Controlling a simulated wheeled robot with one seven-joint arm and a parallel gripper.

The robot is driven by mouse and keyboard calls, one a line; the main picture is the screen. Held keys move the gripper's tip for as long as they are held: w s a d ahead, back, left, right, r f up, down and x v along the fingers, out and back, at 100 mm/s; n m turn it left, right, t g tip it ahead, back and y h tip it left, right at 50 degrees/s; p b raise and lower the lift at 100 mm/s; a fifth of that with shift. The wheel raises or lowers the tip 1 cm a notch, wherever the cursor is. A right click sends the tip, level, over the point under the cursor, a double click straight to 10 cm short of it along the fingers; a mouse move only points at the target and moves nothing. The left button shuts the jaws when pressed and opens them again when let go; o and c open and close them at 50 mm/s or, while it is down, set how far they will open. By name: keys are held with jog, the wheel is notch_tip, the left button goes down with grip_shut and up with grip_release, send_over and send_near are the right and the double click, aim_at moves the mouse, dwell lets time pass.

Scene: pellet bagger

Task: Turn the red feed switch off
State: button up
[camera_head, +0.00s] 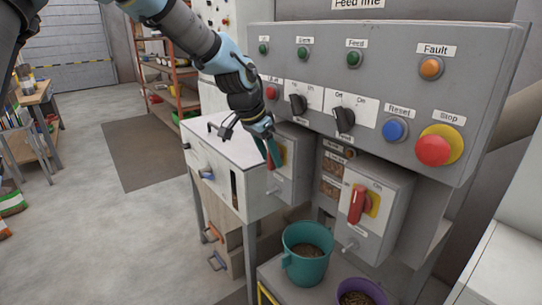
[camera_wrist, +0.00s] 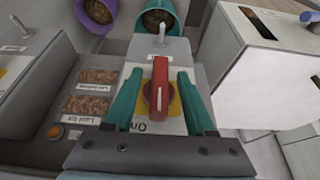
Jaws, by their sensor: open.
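A red switch handle (camera_wrist: 159,80) stands on a yellow plate on the front of a grey switch box (camera_wrist: 205,80) in the wrist view. Its pale line is near an upside-down "On" label. My gripper (camera_wrist: 158,75) is open, with one teal finger on each side of the handle and a gap to each. In the head view my gripper (camera_head: 272,153) is in front of the left switch box (camera_head: 297,165) and hides most of its handle. A second red handle (camera_head: 357,204) is on the right switch box (camera_head: 385,215), between "Off" and "On" labels.
The control panel (camera_head: 393,75) with lamps, black knobs and a red stop button (camera_head: 433,150) is above the boxes. A teal bucket (camera_head: 305,268) and a purple bucket (camera_head: 362,291) of pellets stand below. A white cabinet (camera_head: 225,165) is close on the left.

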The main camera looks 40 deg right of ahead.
jog(key=shift+d+f, duration=0.25)
jog(key=shift+f, duration=0.4)
grip_shut()
